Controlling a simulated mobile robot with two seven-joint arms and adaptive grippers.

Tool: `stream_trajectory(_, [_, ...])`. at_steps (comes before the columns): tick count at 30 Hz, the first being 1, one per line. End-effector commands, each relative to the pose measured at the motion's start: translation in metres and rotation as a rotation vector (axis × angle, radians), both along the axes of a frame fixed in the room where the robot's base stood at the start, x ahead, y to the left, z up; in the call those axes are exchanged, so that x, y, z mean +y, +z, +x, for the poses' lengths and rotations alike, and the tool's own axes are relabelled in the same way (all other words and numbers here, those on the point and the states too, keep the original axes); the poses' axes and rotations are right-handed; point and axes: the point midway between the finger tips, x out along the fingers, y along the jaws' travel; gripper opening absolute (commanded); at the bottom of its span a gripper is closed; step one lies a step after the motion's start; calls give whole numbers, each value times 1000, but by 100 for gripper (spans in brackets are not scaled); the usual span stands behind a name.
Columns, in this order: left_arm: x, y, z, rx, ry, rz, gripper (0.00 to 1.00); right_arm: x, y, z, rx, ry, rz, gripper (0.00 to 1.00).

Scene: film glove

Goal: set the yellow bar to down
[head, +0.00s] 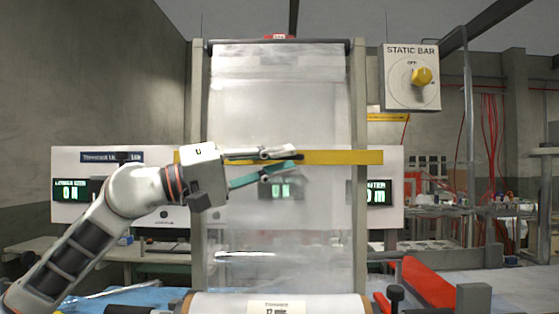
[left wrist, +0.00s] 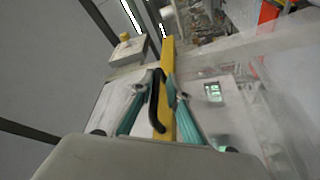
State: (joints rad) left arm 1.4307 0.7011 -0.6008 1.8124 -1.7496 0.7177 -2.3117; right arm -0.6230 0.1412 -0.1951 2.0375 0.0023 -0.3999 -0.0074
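The yellow bar (head: 340,157) lies level across the hanging clear film at mid height, between two grey posts. It also shows in the left wrist view (left wrist: 168,55), running away from the camera between my fingers. A black handle (left wrist: 155,105) sits along the bar there. My left gripper (head: 299,156) reaches in from the left in front of the bar. Its teal-lined fingers (left wrist: 161,80) slant together, one on each side of the handle, and look closed on it. The fingers hide part of the bar. My right gripper is in neither view.
A "STATIC BAR" box (head: 398,92) with a yellow knob (head: 421,76) hangs at upper right. A film roll (head: 325,303) lies below the film. A red part (head: 430,283) stands at lower right. A white panel with green displays (head: 384,193) is behind.

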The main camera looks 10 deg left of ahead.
Motion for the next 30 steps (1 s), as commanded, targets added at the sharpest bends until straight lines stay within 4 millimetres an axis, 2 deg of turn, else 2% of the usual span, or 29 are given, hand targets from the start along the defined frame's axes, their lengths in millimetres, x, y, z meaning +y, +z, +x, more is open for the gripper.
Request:
stream_trajectory(5, [4, 0, -2, -2, 2, -2, 15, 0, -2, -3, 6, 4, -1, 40])
stream_trajectory(8, [15, -3, -7, -2, 5, -1, 15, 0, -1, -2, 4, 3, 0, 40])
stream_trajectory(18, [70, -18, -41, 2, 5, 1, 15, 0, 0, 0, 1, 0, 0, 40])
stream_trajectory(22, [87, -22, -52, 3, 3, 0, 15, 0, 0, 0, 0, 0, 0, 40])
stream_trajectory(30, [100, -25, -62, -1, 0, 1, 15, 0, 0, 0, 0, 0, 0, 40])
